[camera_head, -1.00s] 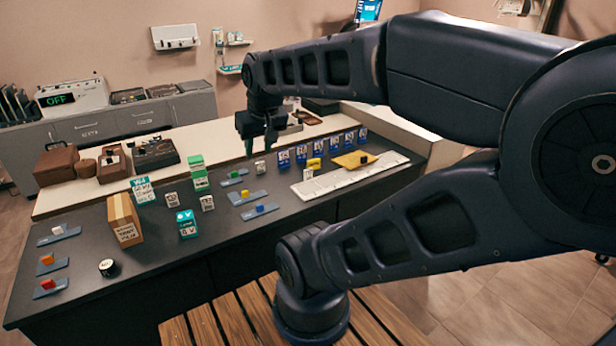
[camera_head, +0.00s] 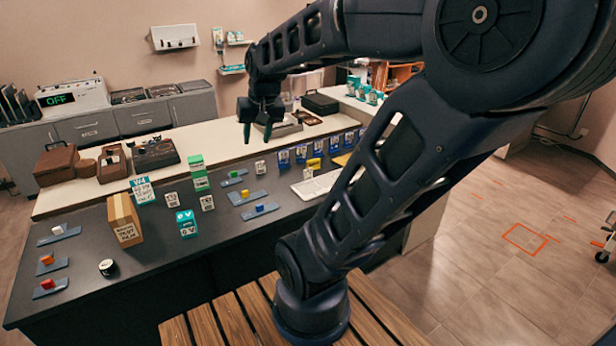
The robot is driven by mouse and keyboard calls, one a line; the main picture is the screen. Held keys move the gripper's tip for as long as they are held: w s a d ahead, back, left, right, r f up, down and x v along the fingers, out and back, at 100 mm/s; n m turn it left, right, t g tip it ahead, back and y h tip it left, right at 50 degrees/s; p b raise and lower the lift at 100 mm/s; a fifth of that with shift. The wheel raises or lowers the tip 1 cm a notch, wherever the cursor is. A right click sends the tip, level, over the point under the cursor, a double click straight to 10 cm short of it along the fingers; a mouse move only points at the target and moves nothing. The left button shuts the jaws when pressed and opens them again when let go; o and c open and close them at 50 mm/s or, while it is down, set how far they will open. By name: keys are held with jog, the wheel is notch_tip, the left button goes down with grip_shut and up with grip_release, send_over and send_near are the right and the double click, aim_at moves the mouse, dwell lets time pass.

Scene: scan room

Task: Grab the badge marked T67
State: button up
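A row of several upright blue badges stands along the back right part of the dark counter, from a left one (camera_head: 284,158) to a right one (camera_head: 349,140). Their print is too small to read, so I cannot tell which is marked T67. My gripper (camera_head: 257,132) hangs above the light back ledge, up and left of the row. Its two fingers point down, apart, with nothing between them. Small white marked blocks, such as one (camera_head: 260,167) left of the row, also have unreadable print.
A white keyboard-like strip (camera_head: 312,187) lies in front of the badges, partly hidden by my arm. A yellow item (camera_head: 313,163) sits by the row. A cardboard box (camera_head: 125,220), teal boxes (camera_head: 187,224) and blue trays (camera_head: 260,211) occupy the counter's left and middle.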

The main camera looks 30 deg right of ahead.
jog(key=w+d+f+m+g, duration=0.1)
jog(key=w+d+m, duration=0.15)
jog(key=w, duration=0.25)
jog(key=w+d+f+m, duration=0.1)
jog(key=w+d+f, duration=0.15)
jog(key=w, duration=0.25)
jog(key=m+g+h, duration=0.3)
jog(key=m, duration=0.9)
send_near(308, 170)
jog(key=f, duration=0.5)
jog(key=shift+w+d+f, duration=0.1)
jog(key=shift+w+d, duration=0.3)
jog(key=shift+s+d+f, duration=0.1)
jog(key=shift+d+f, duration=0.15)
jog(key=shift+f, duration=0.55)
jog(key=shift+w+d+f, duration=0.1)
jog(key=shift+d+f, duration=0.15)
jog(key=shift+f, duration=0.6)
jog(key=shift+s+d+f, duration=0.1)
jog(key=shift+d+f, duration=0.15)
jog(key=shift+f, duration=0.55)
grip_shut()
